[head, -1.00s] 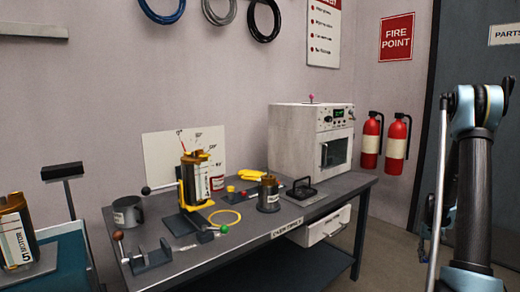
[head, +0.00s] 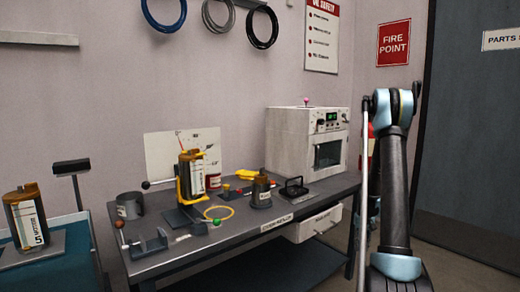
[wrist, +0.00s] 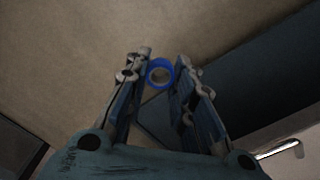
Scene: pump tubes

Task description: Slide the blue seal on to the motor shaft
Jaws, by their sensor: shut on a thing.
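The blue seal (wrist: 160,72) is a small ring seen in the wrist view between the fingertips of my gripper (wrist: 160,78). My gripper is shut on it and holds it over bare floor. In the head view my gripper is hidden behind my arm, and the seal does not show. A brown-topped cylinder with a numbered white label (head: 26,220) stands at the far left. Another brown cylinder (head: 191,177) is in a yellow clamp on the bench, and a shorter one (head: 261,190) stands to its right. I cannot make out the motor shaft.
The grey workbench (head: 290,222) also carries a grey mug (head: 130,205), a yellow ring (head: 219,212), a vise (head: 147,245) and a white oven (head: 292,140) at the back right. A teal stand (head: 70,262) is at the left. Floor shows at the right.

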